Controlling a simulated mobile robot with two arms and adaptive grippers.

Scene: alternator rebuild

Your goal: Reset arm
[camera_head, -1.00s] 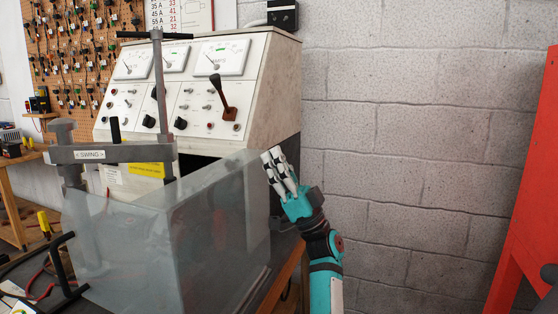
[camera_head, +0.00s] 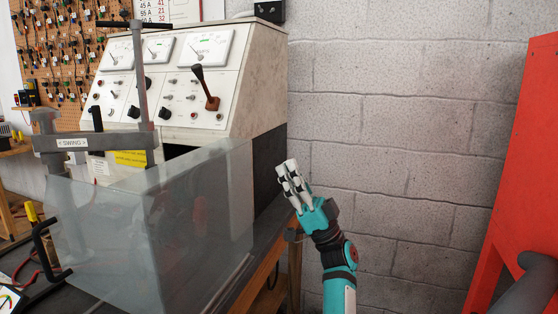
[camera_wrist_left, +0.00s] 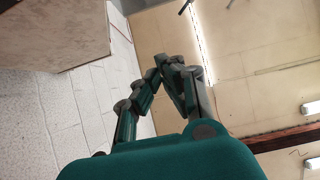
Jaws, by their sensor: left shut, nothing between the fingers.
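My left gripper (camera_head: 291,170) is raised to the right of the test bench, in front of the block wall. Its pale fingers are shut together with nothing between them. In the left wrist view its fingers (camera_wrist_left: 168,64) meet at the tips, with a bare ceiling and wall behind. The teal left arm comes up from the bottom edge of the head view. The gripper is apart from the bench and from the clear guard. My right gripper is not in view.
The test bench (camera_head: 258,75) with dials and a lever (camera_head: 203,85) stands left. A clear guard (camera_head: 205,225) and a grey swing clamp (camera_head: 90,141) are in front of it. A red frame (camera_head: 520,150) stands right. The wall (camera_head: 400,100) between is bare.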

